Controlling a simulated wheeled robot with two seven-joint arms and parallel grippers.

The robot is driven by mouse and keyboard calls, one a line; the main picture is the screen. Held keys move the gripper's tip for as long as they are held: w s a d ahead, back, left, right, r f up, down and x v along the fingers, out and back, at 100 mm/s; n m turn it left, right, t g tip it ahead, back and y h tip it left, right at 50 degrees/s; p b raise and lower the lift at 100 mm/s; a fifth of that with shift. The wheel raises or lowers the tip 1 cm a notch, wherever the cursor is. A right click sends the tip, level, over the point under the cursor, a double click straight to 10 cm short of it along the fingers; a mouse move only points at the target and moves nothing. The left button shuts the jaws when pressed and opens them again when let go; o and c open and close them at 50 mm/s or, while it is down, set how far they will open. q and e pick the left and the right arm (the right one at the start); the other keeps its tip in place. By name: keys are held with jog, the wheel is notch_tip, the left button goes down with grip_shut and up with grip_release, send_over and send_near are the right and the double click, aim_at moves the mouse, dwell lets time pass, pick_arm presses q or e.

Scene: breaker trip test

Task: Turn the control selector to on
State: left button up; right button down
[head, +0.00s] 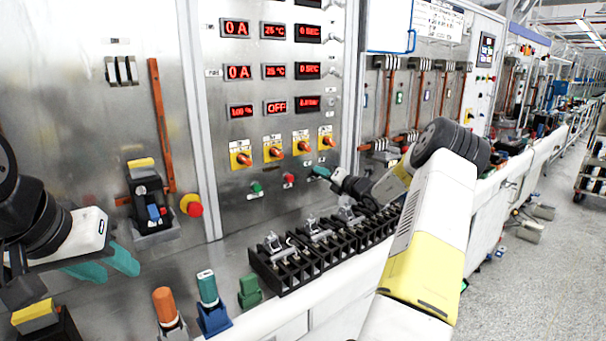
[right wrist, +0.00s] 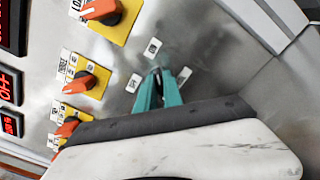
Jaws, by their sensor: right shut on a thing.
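My right gripper (head: 320,172) reaches the steel panel below the row of orange knobs. In the right wrist view its teal fingers (right wrist: 158,86) are close together against the panel, shut on a small dark part there. I take this to be the control selector, nearly all hidden between the fingertips, so its setting cannot be read. Small white labels (right wrist: 152,47) surround it. My left gripper (head: 104,265) is at the left, above the bench, with its teal fingers apart and empty.
Orange knobs on yellow plates (head: 302,146) sit just above, with a green button (head: 256,187) and a red button (head: 289,179) to the left. A display (head: 276,106) reads OFF. Black breakers (head: 284,270) line the bench below my right arm.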

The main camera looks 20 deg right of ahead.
jog(key=c, duration=1.5)
grip_release()
jog(key=shift+s, duration=0.1)
jog(key=v, duration=0.7)
jog(key=shift+s+d, duration=0.15)
jog(key=shift+s, duration=0.15)
